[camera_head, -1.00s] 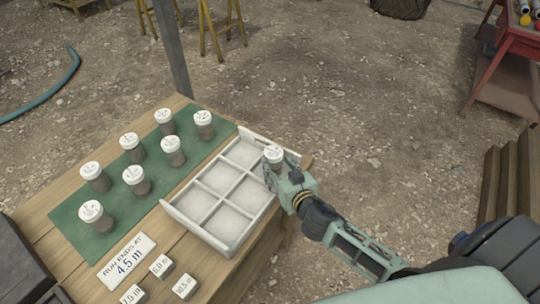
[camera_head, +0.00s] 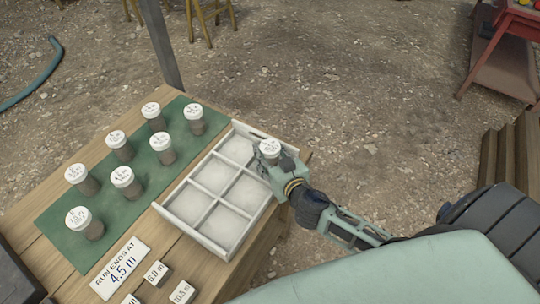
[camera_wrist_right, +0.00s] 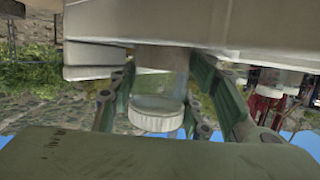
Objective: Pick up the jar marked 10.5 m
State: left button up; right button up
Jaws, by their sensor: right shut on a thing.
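My right gripper (camera_head: 272,164) is shut on a jar with a white lid (camera_head: 269,147), at the far right compartment of the white divided tray (camera_head: 176,222). The mark on this lid is too small to read. In the right wrist view, the fingers (camera_wrist_right: 165,100) stand on either side of the held jar (camera_wrist_right: 158,120), whose clear body meets the pale tray wall; I cannot tell whether its base touches the tray floor. Several similar white-lidded jars (camera_head: 123,180) stand upright on the green mat (camera_head: 60,222). My left gripper is not in view.
A sign reading "RUN ENDS AT 4.5 m" (camera_head: 121,268) lies at the table's front. Small white blocks, including one marked 6.0 m (camera_head: 156,273) and one apparently 10.5 m (camera_head: 182,291), lie beside it. The tray's other compartments look empty. A post (camera_head: 160,45) rises behind the table.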

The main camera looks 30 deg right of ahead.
jog(key=shift+f, duration=0.1)
jog(key=c, duration=0.4)
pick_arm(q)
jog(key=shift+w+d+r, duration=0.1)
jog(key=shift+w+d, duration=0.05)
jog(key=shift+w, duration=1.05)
pick_arm(e)
grip_shut()
